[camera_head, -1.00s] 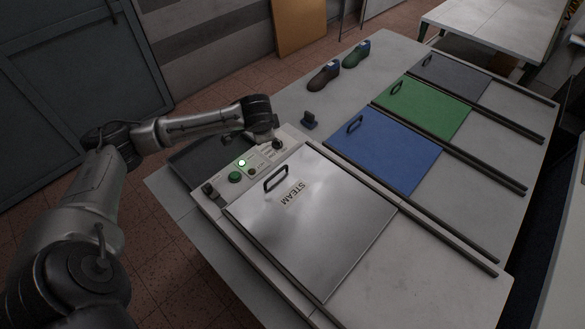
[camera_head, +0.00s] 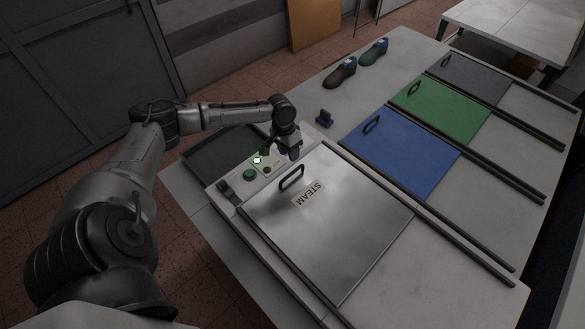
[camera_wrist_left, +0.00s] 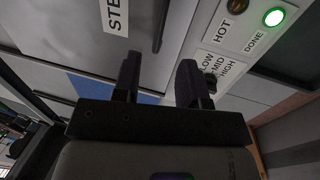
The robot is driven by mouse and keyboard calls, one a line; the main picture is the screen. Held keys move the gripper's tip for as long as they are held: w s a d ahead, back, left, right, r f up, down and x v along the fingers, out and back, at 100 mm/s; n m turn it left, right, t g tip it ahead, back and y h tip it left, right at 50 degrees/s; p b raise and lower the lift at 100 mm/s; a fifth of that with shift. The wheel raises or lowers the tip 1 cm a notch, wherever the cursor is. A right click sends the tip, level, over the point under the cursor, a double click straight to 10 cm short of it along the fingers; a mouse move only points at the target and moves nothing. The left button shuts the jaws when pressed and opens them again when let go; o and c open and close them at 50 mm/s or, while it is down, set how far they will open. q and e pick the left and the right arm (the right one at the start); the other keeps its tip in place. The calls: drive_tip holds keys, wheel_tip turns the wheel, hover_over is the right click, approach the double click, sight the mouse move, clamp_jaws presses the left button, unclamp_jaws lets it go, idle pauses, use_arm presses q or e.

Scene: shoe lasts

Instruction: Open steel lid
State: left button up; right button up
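The steel lid (camera_head: 325,240), marked STEAM, lies flat and closed over its box at the front of the table. Its dark handle (camera_head: 291,178) stands near the lid's upper left edge. The lid and part of its handle (camera_wrist_left: 160,25) also show in the left wrist view. My left gripper (camera_head: 282,152) is above the control panel, just behind the handle and apart from it. In the left wrist view its two fingers (camera_wrist_left: 160,78) are spread with nothing between them. My right gripper is in neither view.
The control panel (camera_head: 240,188) has a lit green lamp (camera_head: 257,160) and a green button (camera_head: 249,174). Blue (camera_head: 400,155), green (camera_head: 440,110) and grey (camera_head: 470,78) lids lie to the right between dark rails. Two shoe lasts (camera_head: 341,73) (camera_head: 374,52) stand at the back. A dark tray (camera_head: 215,155) lies left.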

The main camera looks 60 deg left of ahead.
use_arm(q)
hover_over(292, 169)
drive_tip(key=s+d, duration=0.2)
drive_tip(key=d, duration=0.1)
drive_tip(key=f, duration=0.8)
drive_tip(key=shift+w+d, duration=0.1)
drive_tip(key=shift+d, duration=0.1)
clamp_jaws()
